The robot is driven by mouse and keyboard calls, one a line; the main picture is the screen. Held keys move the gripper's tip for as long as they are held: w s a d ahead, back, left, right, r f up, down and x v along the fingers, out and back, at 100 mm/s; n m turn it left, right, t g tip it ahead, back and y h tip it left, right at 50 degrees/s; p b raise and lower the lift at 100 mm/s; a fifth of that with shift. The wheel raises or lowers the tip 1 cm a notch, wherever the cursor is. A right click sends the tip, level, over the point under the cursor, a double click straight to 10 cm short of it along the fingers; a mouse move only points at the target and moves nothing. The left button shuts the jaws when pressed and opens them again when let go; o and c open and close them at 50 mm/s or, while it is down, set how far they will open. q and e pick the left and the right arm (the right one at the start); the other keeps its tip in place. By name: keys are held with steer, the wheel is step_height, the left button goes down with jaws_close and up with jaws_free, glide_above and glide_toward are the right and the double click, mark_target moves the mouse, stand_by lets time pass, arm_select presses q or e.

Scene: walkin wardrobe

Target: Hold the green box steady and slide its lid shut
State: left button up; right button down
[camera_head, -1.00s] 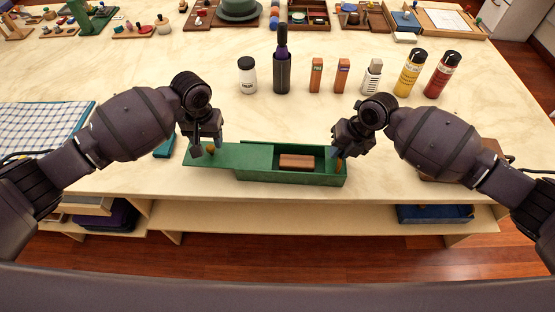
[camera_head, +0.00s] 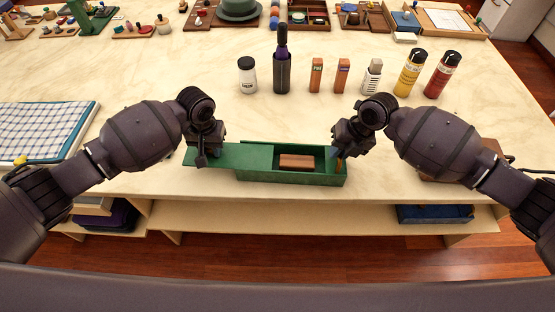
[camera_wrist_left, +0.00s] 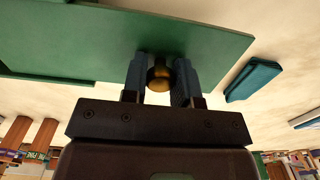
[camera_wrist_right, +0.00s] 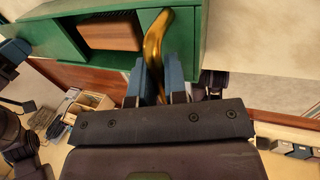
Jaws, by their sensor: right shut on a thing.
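The green box (camera_head: 292,178) lies near the table's front edge, with a brown block (camera_head: 297,161) in its open right part. Its green lid (camera_head: 245,157) juts out past the box's left end; a brass knob (camera_wrist_left: 159,76) is on the lid. My left gripper (camera_head: 203,160) is at the lid's left end. In the left wrist view its fingers (camera_wrist_left: 160,80) stand open on either side of the knob. My right gripper (camera_head: 339,153) is at the box's right end, shut on a curved brass handle (camera_wrist_right: 154,45).
Several bottles and small boxes stand behind the box, including a dark bottle (camera_head: 282,72) and a yellow one (camera_head: 409,74). A checked cloth (camera_head: 42,130) lies at the left. A teal object (camera_wrist_left: 253,80) lies beyond the lid's end. Table between is clear.

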mark_target(264, 157)
arm_select(q)
steer(key=shift+c, duration=1.1)
steer(key=shift+d, duration=0.1)
steer(key=shift+s+d, duration=0.2)
steer(key=shift+d, duration=3.45)
steer(key=shift+s+d, duration=0.2)
steer(key=shift+d, duration=3.4)
steer(key=o, duration=0.8)
steer(key=shift+r, duration=0.15)
steer(key=shift+a+r, duration=0.1)
steer(key=shift+r, duration=3.3)
